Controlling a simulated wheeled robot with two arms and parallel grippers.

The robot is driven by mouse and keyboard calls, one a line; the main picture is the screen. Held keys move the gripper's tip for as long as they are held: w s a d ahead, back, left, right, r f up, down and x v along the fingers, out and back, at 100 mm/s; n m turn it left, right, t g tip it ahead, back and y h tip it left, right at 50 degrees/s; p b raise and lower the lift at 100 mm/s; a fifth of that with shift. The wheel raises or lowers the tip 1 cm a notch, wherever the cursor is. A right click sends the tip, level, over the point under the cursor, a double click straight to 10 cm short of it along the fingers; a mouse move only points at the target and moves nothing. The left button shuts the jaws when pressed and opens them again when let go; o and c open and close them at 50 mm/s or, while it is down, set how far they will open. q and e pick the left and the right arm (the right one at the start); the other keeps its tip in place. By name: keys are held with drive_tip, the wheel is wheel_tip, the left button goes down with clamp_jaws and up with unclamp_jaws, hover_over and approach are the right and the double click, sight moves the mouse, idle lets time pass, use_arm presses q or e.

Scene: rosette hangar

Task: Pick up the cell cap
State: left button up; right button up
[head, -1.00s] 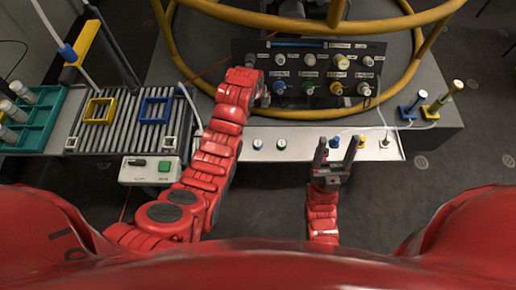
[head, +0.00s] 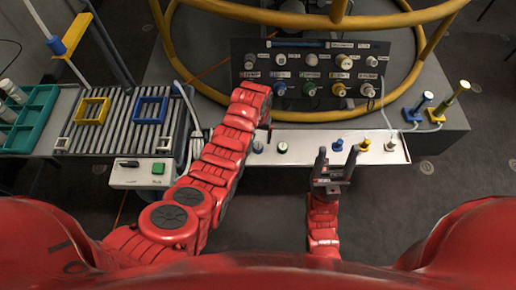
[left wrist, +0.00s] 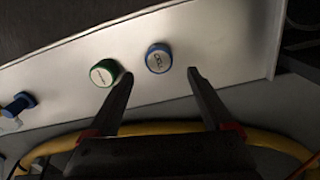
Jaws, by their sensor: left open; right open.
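The cell cap (head: 258,147) is a small blue cap on the white tray (head: 310,135), left of a green-ringed cap (head: 282,147). In the head view my arm mostly hides this gripper. My right gripper (head: 336,160) is open and empty at the tray's front edge.
A panel with labelled connectors (head: 310,75) stands behind the tray, inside a yellow tube frame (head: 180,60). Blue and yellow plugs (head: 338,145) are on the tray's right part. A roller conveyor (head: 120,120) with square frames and a control box (head: 140,173) are left.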

sight(258, 145)
use_arm(q)
drive_tip(key=shift+s+f+b, duration=0.2)
drive_tip(key=shift+f+b, duration=0.55)
drive_tip(key=shift+f, duration=1.95)
clamp_jaws()
